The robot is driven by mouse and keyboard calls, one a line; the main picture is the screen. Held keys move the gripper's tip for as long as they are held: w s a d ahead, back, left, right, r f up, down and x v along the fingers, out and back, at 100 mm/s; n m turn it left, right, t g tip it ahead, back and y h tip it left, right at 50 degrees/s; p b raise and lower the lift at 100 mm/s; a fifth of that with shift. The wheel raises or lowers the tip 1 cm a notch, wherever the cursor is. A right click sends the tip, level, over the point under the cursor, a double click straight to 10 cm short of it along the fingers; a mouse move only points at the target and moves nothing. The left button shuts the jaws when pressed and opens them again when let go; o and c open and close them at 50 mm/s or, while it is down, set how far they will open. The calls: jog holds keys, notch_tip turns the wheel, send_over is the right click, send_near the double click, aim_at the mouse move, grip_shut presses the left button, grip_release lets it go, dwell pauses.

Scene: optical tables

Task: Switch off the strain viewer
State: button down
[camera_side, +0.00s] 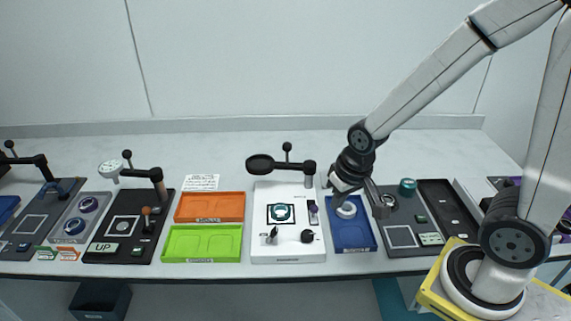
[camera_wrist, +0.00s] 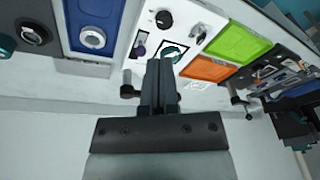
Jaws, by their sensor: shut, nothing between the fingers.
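The strain viewer looks to be the white unit (camera_side: 260,222) in the middle of the side view. It has a small lever switch (camera_side: 271,235) at its front left, a black knob (camera_side: 307,236) at its front right and a dark round head (camera_side: 260,164) on an arm at its back. A teal-ringed piece (camera_side: 282,212) lies in its black square. In the wrist view the white unit (camera_wrist: 186,14) is beyond my fingers, with its lever (camera_wrist: 198,33) and knob (camera_wrist: 163,18) visible. My gripper (camera_side: 333,190) is shut and empty, above the unit's right side and the blue tray.
A blue tray (camera_side: 350,240) with a white-ringed part (camera_side: 346,210) is right of the unit. Orange (camera_side: 210,206) and green (camera_side: 202,243) trays are left. Dark panels stand further out on both sides. The table behind the row is mostly clear.

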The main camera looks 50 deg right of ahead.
jog(key=w+m, duration=0.3)
jog(key=m, duration=0.3)
jog(key=m+g+y, duration=0.1)
jog(key=m, duration=1.7)
send_near(274, 232)
jog(key=d, duration=0.1)
jog(key=s+d, duration=0.1)
jog(key=shift+s+d+r, duration=0.1)
jog(key=shift+d+r, duration=0.25)
jog(key=shift+d, duration=0.05)
jog(key=shift+f, duration=0.15)
jog(key=shift+w+a+f, duration=0.2)
jog(key=shift+f, duration=1.4)
jog(key=shift+w+a+f, duration=0.25)
jog(key=shift+f, duration=1.35)
jog(key=shift+w+a+f, duration=0.2)
jog(key=shift+f, duration=1.4)
